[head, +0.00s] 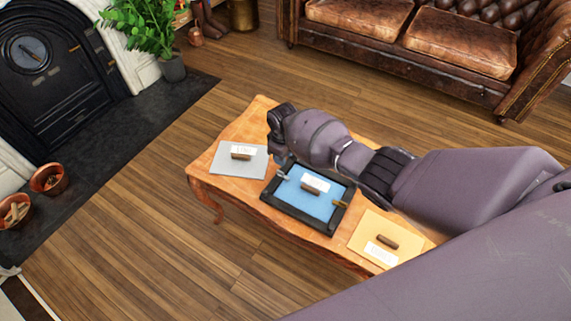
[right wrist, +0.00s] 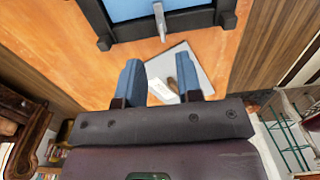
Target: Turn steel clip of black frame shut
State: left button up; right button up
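The black frame (head: 305,219) lies flat on the wooden table around a blue panel (head: 316,203) with a white label and brown handle. The steel clip (head: 283,174) is a small grey bar on the frame's left side. In the right wrist view the steel clip (right wrist: 160,22) lies crosswise over the frame's bar, its end pointing outward over the table. My right gripper (right wrist: 159,63) is open and empty, its two blue fingers apart and clear of the clip. In the head view my right gripper (head: 279,117) is above the table's far side. My left gripper is not in view.
A brass clip (head: 340,204) sits on the frame's right side. A grey panel (head: 227,168) lies left of the frame and a yellow panel (head: 367,231) right of it. A leather sofa (head: 400,45) stands behind; a fireplace (head: 62,65) is at left.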

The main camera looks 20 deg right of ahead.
jog(key=shift+r, duration=0.95)
